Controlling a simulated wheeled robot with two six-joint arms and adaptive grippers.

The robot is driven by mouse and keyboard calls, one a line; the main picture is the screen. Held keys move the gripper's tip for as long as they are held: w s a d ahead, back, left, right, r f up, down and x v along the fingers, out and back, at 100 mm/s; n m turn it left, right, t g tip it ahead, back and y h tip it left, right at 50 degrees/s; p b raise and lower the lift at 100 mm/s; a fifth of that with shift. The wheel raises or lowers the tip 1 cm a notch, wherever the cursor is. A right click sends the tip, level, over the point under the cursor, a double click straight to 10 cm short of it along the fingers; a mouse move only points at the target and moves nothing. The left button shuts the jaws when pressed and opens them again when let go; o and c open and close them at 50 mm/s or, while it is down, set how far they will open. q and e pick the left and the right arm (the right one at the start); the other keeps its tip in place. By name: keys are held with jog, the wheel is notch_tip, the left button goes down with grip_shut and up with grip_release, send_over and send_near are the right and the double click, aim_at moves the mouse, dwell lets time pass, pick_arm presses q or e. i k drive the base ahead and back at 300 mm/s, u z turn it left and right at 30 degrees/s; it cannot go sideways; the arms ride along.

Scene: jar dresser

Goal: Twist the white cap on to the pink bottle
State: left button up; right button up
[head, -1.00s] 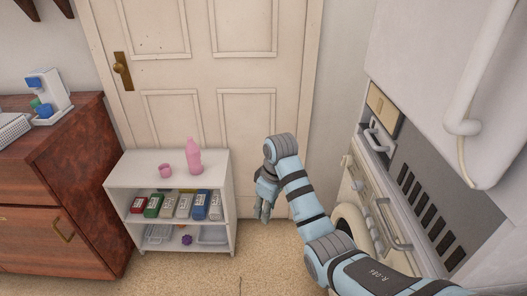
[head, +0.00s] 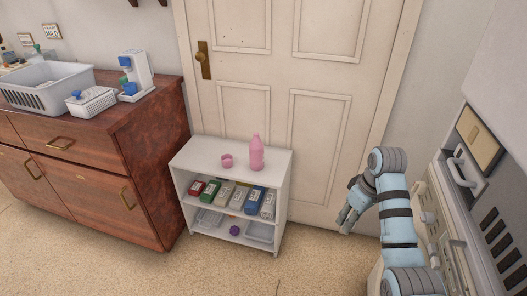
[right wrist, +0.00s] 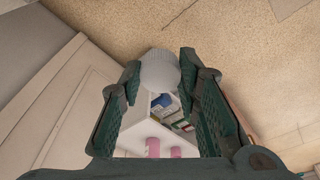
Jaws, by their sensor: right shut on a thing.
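The pink bottle (head: 257,155) stands upright on top of the small white shelf (head: 194,158). A small pink cup-like piece (head: 227,161) sits to its left. My right gripper (head: 347,221) hangs in front of the door, right of the shelf and apart from it. In the right wrist view, its fingers (right wrist: 160,85) are shut on the white cap (right wrist: 159,68), a pale round piece held at the fingertips. The cap cannot be made out in the head view. Two pink shapes (right wrist: 152,147) on the shelf show low in the right wrist view. My left gripper is not in view.
Boxes (head: 229,195) and a purple item (head: 235,230) fill the lower shelves. A wooden dresser (head: 100,180) with a basket (head: 45,87) stands left of the shelf. A pale appliance (head: 440,200) stands at the right. The floor in front of the shelf is clear.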

aim_at(256, 147)
jog(key=u, duration=0.05)
jog(key=i, duration=1.5)
